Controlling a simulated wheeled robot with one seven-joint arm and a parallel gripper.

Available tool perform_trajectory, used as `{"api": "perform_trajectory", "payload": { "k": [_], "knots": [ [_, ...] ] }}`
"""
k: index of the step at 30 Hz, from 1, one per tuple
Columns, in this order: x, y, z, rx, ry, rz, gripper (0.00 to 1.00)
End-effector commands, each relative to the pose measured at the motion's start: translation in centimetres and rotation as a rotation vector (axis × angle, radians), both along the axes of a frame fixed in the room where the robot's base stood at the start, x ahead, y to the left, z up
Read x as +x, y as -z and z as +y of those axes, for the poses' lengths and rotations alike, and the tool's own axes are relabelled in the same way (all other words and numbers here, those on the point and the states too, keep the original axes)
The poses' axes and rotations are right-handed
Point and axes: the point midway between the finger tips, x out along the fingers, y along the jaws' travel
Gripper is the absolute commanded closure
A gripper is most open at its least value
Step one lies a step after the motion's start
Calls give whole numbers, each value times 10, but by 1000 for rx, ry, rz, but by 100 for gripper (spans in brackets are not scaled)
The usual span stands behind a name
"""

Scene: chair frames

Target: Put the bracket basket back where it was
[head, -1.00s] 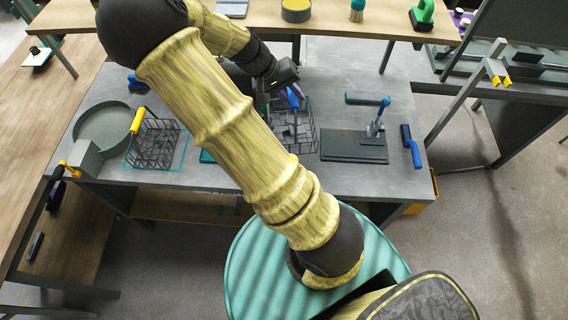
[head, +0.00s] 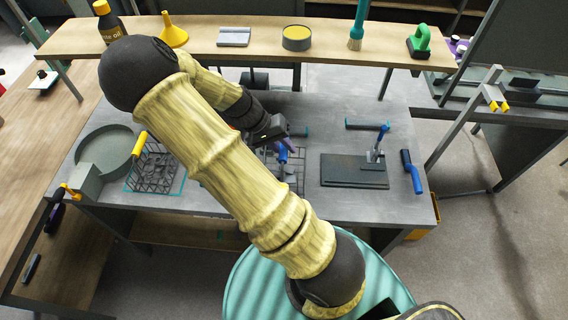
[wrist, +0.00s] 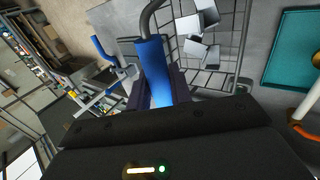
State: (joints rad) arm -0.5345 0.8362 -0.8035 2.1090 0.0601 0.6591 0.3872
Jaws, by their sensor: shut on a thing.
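The bracket basket (head: 293,178) is a dark wire basket with a blue upright handle (head: 282,152), right of my arm over the grey workbench. In the wrist view the basket (wrist: 238,52) holds several pale grey brackets (wrist: 200,22). My gripper (head: 288,143) is shut on the blue handle, which stands between the fingers in the wrist view (wrist: 158,95). A teal mat (wrist: 290,48) lies to the right of the basket in the wrist view, apart from it. My arm hides part of the basket in the head view. I cannot tell whether the basket touches the bench.
A similar wire basket with a yellow handle (head: 140,144) stands on a teal-edged patch at left, beside a round grey-green pan (head: 105,148). Right of the bracket basket are a black plate (head: 345,172) with a blue-handled clamp and a blue brush (head: 411,172). A wooden shelf (head: 340,48) runs behind.

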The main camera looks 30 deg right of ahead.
Motion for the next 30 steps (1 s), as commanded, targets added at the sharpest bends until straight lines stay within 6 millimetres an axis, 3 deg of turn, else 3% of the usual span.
{"api": "perform_trajectory", "payload": {
  "k": [5, 16, 24, 30],
  "knots": [
    [0, 16, -1, -1, 1, 0, 100],
    [0, 22, -1, 0, 1, 1, 100],
    [-1, 54, -1, -1, 2, 2, 100],
    [-1, 59, -1, 0, 1, 0, 100]
  ]
}}
